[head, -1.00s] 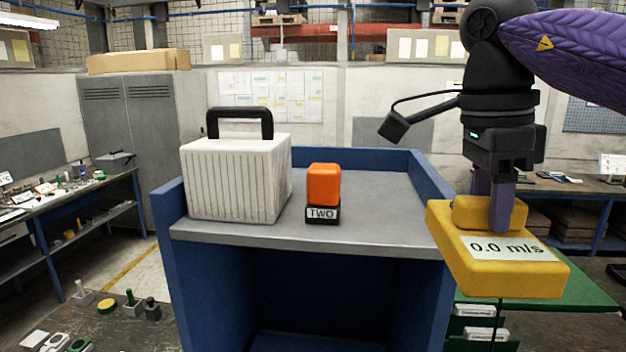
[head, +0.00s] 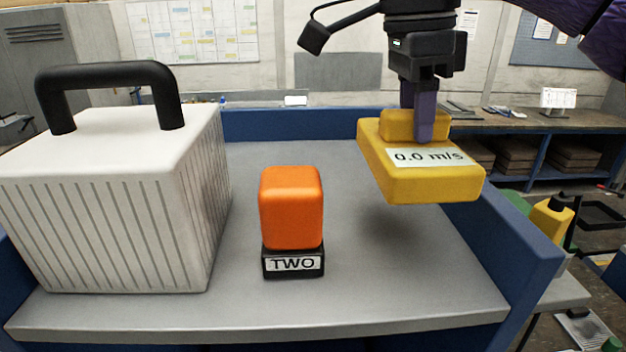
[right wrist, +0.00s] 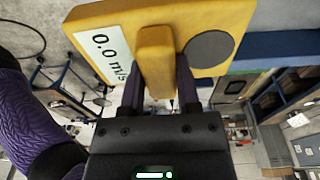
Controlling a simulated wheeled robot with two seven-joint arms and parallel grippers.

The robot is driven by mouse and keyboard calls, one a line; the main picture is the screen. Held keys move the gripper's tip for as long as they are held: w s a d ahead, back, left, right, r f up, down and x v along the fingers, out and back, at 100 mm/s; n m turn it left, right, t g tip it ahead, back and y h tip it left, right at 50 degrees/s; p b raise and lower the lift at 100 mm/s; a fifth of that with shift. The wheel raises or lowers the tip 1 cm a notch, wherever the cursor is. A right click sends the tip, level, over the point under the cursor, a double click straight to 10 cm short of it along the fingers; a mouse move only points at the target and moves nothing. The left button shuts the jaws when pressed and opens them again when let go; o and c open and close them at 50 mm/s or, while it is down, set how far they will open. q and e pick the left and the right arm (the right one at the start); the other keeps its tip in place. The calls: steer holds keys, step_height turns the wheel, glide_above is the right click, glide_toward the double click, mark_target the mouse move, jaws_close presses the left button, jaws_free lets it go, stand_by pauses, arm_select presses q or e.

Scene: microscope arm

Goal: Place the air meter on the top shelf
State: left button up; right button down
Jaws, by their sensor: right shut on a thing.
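The yellow air meter (head: 425,185), with a label reading 0.0 m/s, hangs above the right part of the grey top shelf (head: 370,290), apart from it with a shadow below. My right gripper (head: 424,125) is shut on the meter's raised yellow grip from above. In the right wrist view the gripper's purple fingers (right wrist: 160,85) hold the raised bar of the meter (right wrist: 60,45), and a round grey disc shows on the meter. My left gripper is in neither view.
A white ribbed case (head: 110,200) with a black handle stands at the shelf's left. Blue side walls (head: 520,235) edge the shelf. The surface right of the block is clear.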

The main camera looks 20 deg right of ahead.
mark_target(435, 153)
steer(key=s+f, duration=0.1)
steer(key=s, duration=0.1)
steer(key=s+f, duration=0.1)
steer(key=f, duration=0.1)
steer(key=shift+s+d+f, duration=0.1)
steer(key=shift+s+f, duration=0.1)
steer(key=shift+s, duration=0.2)
steer(key=shift+f+b, duration=0.5)
steer(key=shift+f, duration=0.35)
steer(key=f, duration=0.1)
steer(key=w+f+b, duration=0.1)
steer(key=f, duration=0.1)
steer(key=w+f, duration=0.1)
steer(key=f, duration=0.1)
steer(key=shift+w+b, duration=0.15)
steer(key=shift+b, duration=0.25)
steer(key=shift+s+r, duration=0.1)
steer(key=shift+s, duration=0.2)
steer(key=shift+s+r, duration=0.1)
steer(key=shift+s, duration=0.15)
steer(key=shift+w, duration=0.15)
steer(key=shift+c, duration=1.7)
jaws_free()
steer(key=shift+w, duration=0.15)
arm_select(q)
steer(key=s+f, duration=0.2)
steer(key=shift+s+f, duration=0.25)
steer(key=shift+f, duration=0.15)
